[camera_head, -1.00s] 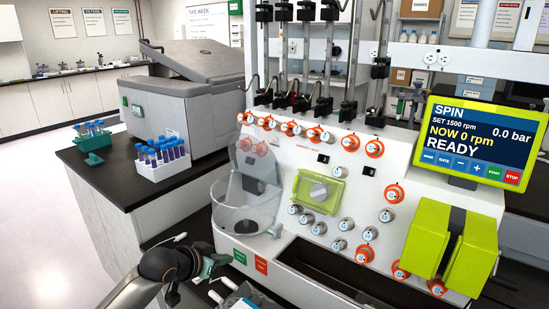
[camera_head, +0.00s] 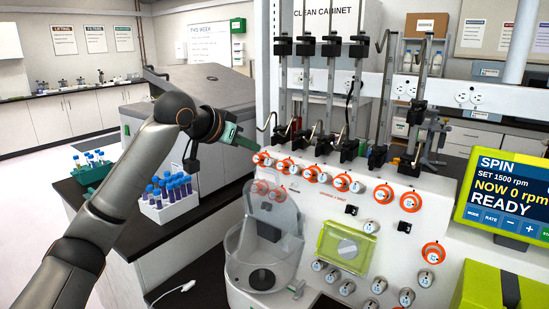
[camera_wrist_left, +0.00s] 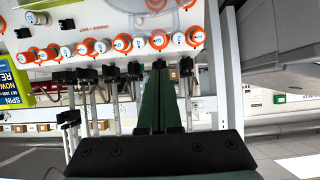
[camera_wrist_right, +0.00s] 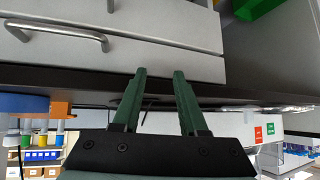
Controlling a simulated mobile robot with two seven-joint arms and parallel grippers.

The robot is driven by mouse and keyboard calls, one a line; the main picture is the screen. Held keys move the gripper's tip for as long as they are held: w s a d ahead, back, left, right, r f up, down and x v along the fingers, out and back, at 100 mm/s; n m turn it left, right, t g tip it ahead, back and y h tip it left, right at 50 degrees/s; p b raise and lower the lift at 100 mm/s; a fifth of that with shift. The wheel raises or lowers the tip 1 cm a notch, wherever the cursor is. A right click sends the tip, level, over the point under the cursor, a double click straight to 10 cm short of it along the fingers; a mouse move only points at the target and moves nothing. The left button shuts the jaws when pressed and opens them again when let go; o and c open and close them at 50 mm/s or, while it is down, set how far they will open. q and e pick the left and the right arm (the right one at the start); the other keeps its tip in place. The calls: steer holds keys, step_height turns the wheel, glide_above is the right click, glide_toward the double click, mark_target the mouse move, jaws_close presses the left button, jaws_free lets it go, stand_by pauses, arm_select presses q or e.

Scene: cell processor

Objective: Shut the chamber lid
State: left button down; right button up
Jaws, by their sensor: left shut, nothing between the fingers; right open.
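The chamber (camera_head: 240,262) is a clear round bowl at the left end of the white machine in the head view. Its clear lid (camera_head: 283,213) stands raised, tilted up against the machine's front panel. My left gripper (camera_head: 250,147) is shut and empty, above and left of the lid, apart from it as far as I can tell. Its closed fingers show in the left wrist view (camera_wrist_left: 160,78), pointing at the row of black clamps. My right gripper (camera_wrist_right: 159,78) is open and empty in the right wrist view, below the bench edge by grey drawers; it is outside the head view.
A white rack of blue-capped tubes (camera_head: 170,205) and a green rack (camera_head: 92,170) stand on the dark bench at left. Orange-ringed knobs (camera_head: 341,182) and upright clamp rods (camera_head: 333,95) crowd the machine. Drawer handles (camera_wrist_right: 60,32) stick out near my right gripper.

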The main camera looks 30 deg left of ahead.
mark_target(263, 169)
arm_select(q)
steer(key=shift+w+d+f+p, duration=0.1)
steer(key=shift+w+f+p, duration=0.3)
steer(key=shift+w+f, duration=0.5)
steer(key=shift+w+d+f+p, duration=0.1)
steer(key=shift+w+f+p, duration=0.45)
steer(key=shift+f, duration=0.6)
steer(key=shift+w+f+p, duration=0.25)
steer(key=shift+w+f, duration=0.65)
steer(key=shift+f, duration=0.1)
steer(key=shift+f, duration=0.1)
